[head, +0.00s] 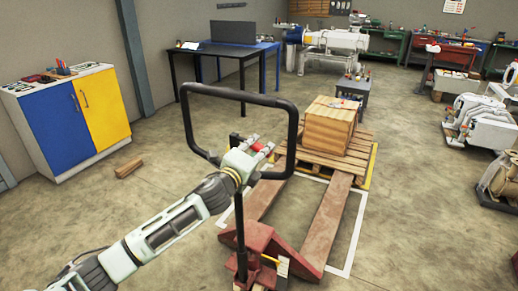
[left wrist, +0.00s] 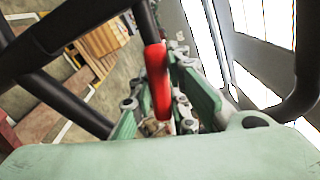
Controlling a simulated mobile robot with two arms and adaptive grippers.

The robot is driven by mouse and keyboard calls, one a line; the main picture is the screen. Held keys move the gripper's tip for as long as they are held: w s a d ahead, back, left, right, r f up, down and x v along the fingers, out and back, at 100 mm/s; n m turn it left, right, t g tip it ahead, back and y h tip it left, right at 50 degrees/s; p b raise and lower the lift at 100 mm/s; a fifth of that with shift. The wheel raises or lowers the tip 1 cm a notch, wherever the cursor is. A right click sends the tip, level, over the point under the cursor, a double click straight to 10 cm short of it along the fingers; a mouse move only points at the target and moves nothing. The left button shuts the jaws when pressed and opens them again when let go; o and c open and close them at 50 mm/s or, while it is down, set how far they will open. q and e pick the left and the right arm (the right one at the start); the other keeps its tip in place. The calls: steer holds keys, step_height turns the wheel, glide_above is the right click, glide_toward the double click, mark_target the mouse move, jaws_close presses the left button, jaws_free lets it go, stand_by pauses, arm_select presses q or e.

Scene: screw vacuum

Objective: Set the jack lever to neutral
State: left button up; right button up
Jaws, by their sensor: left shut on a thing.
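The pallet jack (head: 262,240) stands at the lower middle of the head view, with a black loop handle (head: 290,128) on top. The red jack lever (head: 257,146) is inside the loop. It also shows in the left wrist view (left wrist: 156,75), between the finger pads. My left gripper (head: 260,150) reaches into the loop from the left and is shut on the lever; it also shows in the left wrist view (left wrist: 165,105). The fingers partly hide the lever and its pivot. My right gripper is not in view.
The jack's forks run to a wooden pallet (head: 368,150) bearing a wooden box (head: 328,125). The loop handle's bars surround my left gripper closely. A blue and yellow cabinet (head: 68,120) stands left, near a wooden block (head: 128,168) on the floor.

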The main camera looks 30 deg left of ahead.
arm_select(q)
jaws_close()
steer(key=shift+d+r+n+p, duration=0.1)
steer(key=shift+r+n+p, duration=0.8)
steer(key=shift+p, duration=0.15)
steer(key=shift+r+n+p, duration=0.45)
steer(key=shift+n+p, duration=0.1)
steer(key=shift+n, duration=0.35)
steer(key=o, duration=0.8)
jaws_free()
steer(key=shift+s, duration=0.1)
steer(key=s, duration=1.2)
